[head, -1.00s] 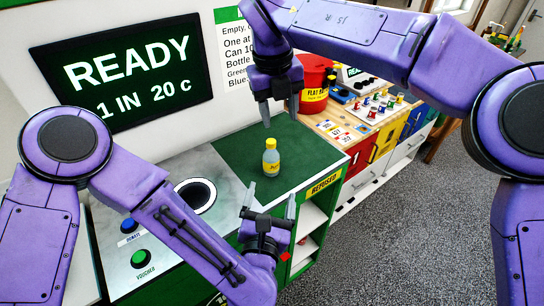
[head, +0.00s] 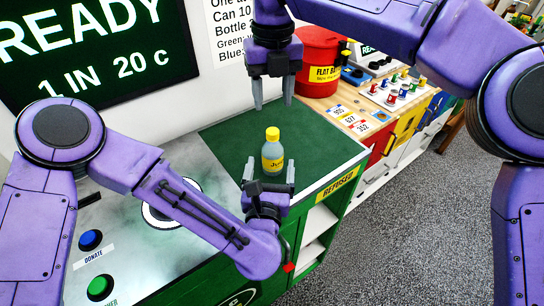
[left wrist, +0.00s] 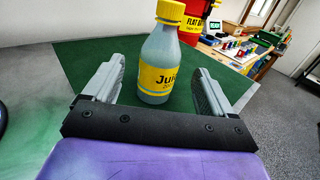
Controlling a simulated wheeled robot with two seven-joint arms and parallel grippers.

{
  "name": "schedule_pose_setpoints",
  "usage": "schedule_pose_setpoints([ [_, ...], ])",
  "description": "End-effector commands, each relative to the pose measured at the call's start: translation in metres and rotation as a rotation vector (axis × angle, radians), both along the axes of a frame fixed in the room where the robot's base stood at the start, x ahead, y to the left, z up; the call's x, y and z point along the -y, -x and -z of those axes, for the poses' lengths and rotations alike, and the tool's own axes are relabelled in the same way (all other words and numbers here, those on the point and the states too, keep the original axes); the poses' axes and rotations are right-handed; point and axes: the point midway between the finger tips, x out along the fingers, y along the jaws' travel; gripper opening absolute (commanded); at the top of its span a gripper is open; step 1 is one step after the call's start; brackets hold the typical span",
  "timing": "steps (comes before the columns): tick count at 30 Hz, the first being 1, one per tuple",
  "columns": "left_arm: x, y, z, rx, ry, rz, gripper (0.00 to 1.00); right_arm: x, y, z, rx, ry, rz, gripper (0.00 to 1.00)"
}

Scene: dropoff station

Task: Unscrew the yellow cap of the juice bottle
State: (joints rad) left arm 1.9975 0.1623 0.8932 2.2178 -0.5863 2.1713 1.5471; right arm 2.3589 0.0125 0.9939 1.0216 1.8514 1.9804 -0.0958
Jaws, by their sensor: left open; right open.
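The juice bottle (head: 272,152) stands upright on the green mat, with its yellow cap (head: 272,133) on top and a yellow label; it also shows in the left wrist view (left wrist: 157,78). My left gripper (head: 270,171) is open, low and on the near side of the bottle. In the left wrist view the bottle appears between its two fingers (left wrist: 158,75), with a gap on each side. My right gripper (head: 273,105) is open and empty, pointing down above the bottle, its fingertips higher than the cap.
The green mat (head: 225,140) lies on a counter with a "REFUSED" label on its edge. A round opening (head: 150,217) and blue and green buttons are at left. A red container (head: 320,55) stands behind right, beside a wooden bench with small coloured items. Grey floor lies at right.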

Motion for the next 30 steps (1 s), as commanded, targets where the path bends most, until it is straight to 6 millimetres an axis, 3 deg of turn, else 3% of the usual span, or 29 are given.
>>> schedule_pose_setpoints([
  [3,0.002,-0.027,0.000,0.000,0.001,-0.004,0.85,0.000,0.000,0.000,0.000,0.000,0.000,0.51],
  [9,0.005,-0.061,0.000,0.001,0.000,-0.003,0.85,-0.001,0.000,0.000,0.000,0.000,-0.001,0.51],
  [20,0.006,-0.072,0.000,-0.001,0.000,-0.002,0.85,-0.001,0.000,0.000,0.000,0.000,-0.003,0.51],
  [21,0.006,-0.072,0.000,-0.001,-0.001,-0.002,0.82,-0.001,0.000,0.000,0.000,0.000,-0.003,0.51],
  [22,0.006,-0.072,0.000,-0.001,-0.001,-0.002,0.72,-0.001,0.000,0.000,0.000,0.000,-0.003,0.51],
  [28,0.006,-0.071,0.000,0.000,-0.001,-0.002,0.07,-0.001,0.000,0.000,0.000,0.000,-0.003,0.51],
  [30,0.006,-0.071,0.000,0.000,-0.001,-0.002,0.04,-0.001,0.000,0.000,0.000,0.000,-0.003,0.51],
])
